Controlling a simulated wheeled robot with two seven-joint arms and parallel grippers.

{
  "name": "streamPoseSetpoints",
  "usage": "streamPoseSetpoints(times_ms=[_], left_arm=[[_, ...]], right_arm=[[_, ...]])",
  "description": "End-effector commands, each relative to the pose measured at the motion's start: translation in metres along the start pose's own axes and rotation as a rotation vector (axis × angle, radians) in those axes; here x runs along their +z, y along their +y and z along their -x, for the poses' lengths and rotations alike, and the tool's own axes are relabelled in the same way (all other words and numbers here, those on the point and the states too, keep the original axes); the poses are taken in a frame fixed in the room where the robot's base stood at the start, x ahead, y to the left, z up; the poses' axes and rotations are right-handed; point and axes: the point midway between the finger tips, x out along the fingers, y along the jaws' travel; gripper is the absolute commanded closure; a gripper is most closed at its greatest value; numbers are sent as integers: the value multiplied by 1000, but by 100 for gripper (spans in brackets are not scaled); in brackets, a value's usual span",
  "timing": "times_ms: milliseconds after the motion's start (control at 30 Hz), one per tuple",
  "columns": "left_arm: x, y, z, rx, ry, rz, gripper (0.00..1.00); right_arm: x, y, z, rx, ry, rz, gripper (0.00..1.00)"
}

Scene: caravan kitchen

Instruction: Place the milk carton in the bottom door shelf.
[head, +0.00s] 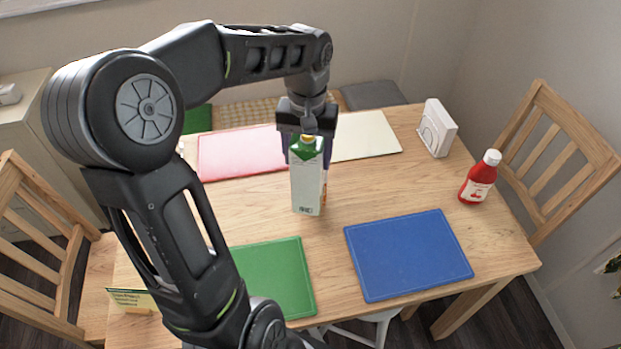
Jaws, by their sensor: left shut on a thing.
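The milk carton (306,187) is white and green with an orange cap, upright over the middle of the wooden table. My left gripper (308,142) reaches down from above and is shut on the upper part of the carton. I cannot tell whether the carton's base touches the table. My right gripper is not in view. No fridge or door shelf shows in this view.
On the table (400,192) lie a blue mat (408,254), a green mat (280,275), a red mat (235,152) and a cream mat (368,137). A ketchup bottle (479,180) and a white napkin holder (437,128) stand at the right. Wooden chairs (560,150) flank the table.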

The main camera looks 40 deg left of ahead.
Motion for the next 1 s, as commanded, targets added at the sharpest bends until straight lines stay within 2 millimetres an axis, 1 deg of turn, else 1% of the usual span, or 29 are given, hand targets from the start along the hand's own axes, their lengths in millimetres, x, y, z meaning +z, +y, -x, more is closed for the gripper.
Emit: streamPoseSetpoints(times_ms=[333, 433, 767, 867, 1000], left_arm=[[0, 0, -48, 0, 0, 1, 100], [-1, 0, -54, 0, 2, 1, 100], [-1, 0, -56, 1, 3, 1, 100], [0, 0, -64, 1, 1, 0, 100], [0, 0, -82, 0, 0, 1, 100]], right_arm=[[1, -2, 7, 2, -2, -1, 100], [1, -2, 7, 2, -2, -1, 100], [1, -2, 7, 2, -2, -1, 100], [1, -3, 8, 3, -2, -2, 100], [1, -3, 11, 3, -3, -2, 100]])
